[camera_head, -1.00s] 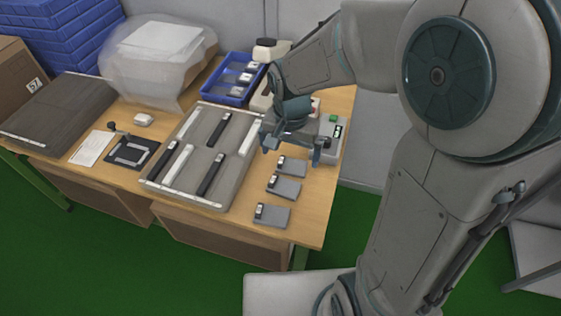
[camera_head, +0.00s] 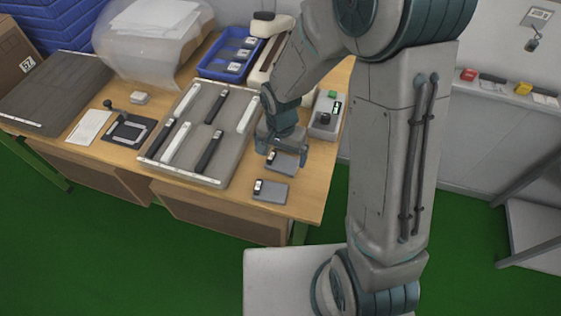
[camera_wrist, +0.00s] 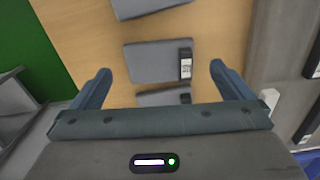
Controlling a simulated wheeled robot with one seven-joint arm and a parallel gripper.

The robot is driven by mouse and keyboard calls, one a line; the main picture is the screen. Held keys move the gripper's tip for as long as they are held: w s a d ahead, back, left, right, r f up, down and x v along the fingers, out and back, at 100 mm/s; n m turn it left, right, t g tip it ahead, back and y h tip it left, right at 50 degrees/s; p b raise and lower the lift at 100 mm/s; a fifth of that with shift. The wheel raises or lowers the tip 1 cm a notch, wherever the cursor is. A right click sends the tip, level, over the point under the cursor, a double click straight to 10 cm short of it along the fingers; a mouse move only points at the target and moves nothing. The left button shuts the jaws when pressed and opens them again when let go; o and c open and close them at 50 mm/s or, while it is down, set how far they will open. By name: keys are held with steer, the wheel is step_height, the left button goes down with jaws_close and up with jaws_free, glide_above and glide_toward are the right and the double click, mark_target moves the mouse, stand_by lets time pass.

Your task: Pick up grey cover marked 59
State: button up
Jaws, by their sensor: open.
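Grey covers with small black-and-white labels lie in a row on the right part of the wooden table. In the head view I see the nearest cover (camera_head: 270,190) and the middle cover (camera_head: 284,165), partly hidden by my gripper (camera_head: 283,149). The wrist view shows the middle cover (camera_wrist: 153,63) whole, just ahead of my open fingers (camera_wrist: 160,80). Another cover (camera_wrist: 150,7) is cut off at the top, and a third cover (camera_wrist: 160,98) is partly hidden behind my gripper body. The label numbers are too small to read, so I cannot tell which is 59. My gripper is empty.
A grey fixture tray (camera_head: 232,160) with black and white strips lies left of the covers. A grey device (camera_head: 328,116) with a green button and a blue bin (camera_head: 228,69) stand behind. The table's right edge is close to the covers.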

mark_target(282, 164)
steer(key=shift+w+d+f, duration=0.15)
steer(key=shift+f, duration=1.85)
steer(key=c, duration=0.9)
steer(key=shift+r, duration=0.2)
